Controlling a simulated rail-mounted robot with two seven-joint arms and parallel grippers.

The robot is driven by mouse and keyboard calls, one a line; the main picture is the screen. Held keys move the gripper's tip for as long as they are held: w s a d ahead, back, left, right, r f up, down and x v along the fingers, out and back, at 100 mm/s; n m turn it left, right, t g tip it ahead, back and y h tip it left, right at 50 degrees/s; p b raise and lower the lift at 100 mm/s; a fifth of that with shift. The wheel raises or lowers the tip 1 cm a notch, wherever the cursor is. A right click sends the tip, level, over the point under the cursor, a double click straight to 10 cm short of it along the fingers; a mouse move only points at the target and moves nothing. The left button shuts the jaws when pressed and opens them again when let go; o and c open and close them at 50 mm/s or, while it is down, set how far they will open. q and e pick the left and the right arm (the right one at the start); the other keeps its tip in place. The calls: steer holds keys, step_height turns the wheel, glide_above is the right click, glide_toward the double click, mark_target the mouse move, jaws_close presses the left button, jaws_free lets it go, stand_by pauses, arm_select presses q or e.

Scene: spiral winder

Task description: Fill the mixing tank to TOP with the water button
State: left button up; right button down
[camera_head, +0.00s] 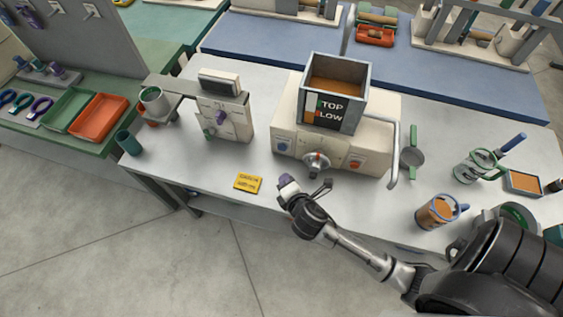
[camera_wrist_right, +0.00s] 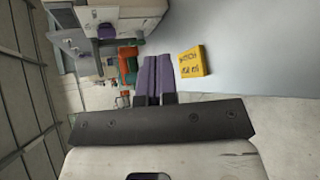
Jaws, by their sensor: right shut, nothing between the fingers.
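The mixing tank (camera_head: 356,104) is an open grey box with brown-orange contents, on a cream machine base (camera_head: 377,135). A dark plate on its front reads TOP above LOW, beside a narrow coloured strip; the exact level is too small to read. The base front has a blue button (camera_head: 283,147) at left, a metal knob or valve (camera_head: 317,163) in the middle and a red button (camera_head: 356,164) at right. I cannot tell which is the water button. My right gripper (camera_head: 286,181) is shut and empty, in front of the base. Its purple fingers (camera_wrist_right: 159,76) lie together in the wrist view.
A yellow card (camera_head: 248,183) lies at the table's front edge, left of my gripper. A cream stand with knobs (camera_head: 229,115) is at left. The white tabletop (camera_head: 265,165) between card and base is clear.

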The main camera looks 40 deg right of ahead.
mark_target(282, 148)
steer(key=w+f+n+t+b, duration=0.1)
steer(key=f+n+b, duration=0.1)
steer(key=w+f+n+b, duration=0.2)
steer(key=w+f+n+t+b, duration=0.1)
steer(key=f+n+b, duration=0.1)
steer(key=f, duration=0.1)
steer(key=shift+w+a+t+y, duration=0.3)
steer(key=shift+a, duration=0.1)
arm_select(q)
step_height(282, 148, down, 9)
steer(key=b, duration=0.1)
steer(key=shift+d+f, duration=0.15)
steer(key=shift+d, duration=0.05)
arm_select(e)
steer(key=shift+w+a+f+n+t, duration=0.15)
steer(key=shift+w+f+n, duration=0.1)
steer(key=shift+n, duration=0.3)
steer(key=shift+w+f+n+t, duration=0.1)
steer(key=shift+w+n+t, duration=0.1)
steer(key=shift+n, duration=0.35)
arm_select(q)
steer(key=shift+a, duration=0.15)
